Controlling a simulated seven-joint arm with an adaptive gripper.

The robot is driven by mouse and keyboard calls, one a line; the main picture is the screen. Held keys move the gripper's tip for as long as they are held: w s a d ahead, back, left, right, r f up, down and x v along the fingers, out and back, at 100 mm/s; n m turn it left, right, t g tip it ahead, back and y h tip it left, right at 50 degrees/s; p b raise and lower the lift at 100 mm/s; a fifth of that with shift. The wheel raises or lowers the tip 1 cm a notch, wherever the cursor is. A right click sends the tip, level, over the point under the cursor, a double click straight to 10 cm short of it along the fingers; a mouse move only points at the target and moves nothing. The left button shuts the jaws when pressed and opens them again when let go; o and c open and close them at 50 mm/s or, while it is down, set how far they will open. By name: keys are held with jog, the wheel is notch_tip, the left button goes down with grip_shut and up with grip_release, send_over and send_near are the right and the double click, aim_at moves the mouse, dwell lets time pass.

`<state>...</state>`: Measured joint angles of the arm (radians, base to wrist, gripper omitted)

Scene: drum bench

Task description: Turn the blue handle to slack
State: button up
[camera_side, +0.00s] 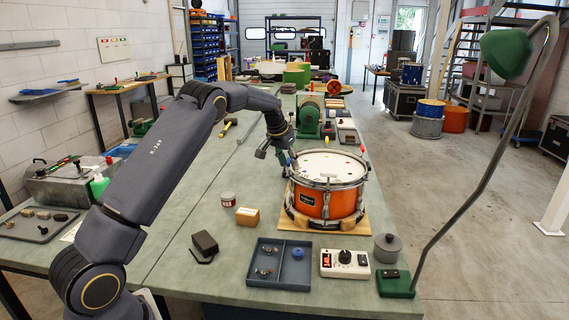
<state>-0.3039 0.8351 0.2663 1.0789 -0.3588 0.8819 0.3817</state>
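The orange drum (326,200) with a white head and silver hoop stands upright on a wooden base (294,222). Small coloured pieces, red and yellow among them, show around its rim. My gripper (275,160) is at the drum's upper left edge, pointing down. Its fingers look spread apart with nothing seen between them. I cannot tell whether the right finger touches the hoop.
In front of the drum are a blue-grey tray (249,272) with a blue ball (298,253), a white dial box (345,264), a lidded grey pot (388,247) and a green lamp (506,53).

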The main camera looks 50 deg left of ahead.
jog(key=m+h, duration=0.1)
jog(key=m, duration=0.3)
jog(key=shift+h, duration=0.4)
jog(key=w+r+v, duration=0.1)
jog(key=w+v, duration=0.1)
jog(key=v, duration=1.9)
jog(key=w+d+f+m+g+y, duration=0.2)
jog(key=d+f+m+g+y, duration=0.1)
jog(key=d+f+m+y, duration=0.4)
jog(key=w+d+r+m+y, duration=0.2)
jog(key=d+r+m+y, duration=0.2)
jog(key=m, duration=0.7)
jog(key=shift+d+r+t+y, duration=0.3)
jog(key=shift+d+r+y, duration=0.05)
jog(key=shift+r+y, duration=1)
jog(key=shift+w, duration=0.1)
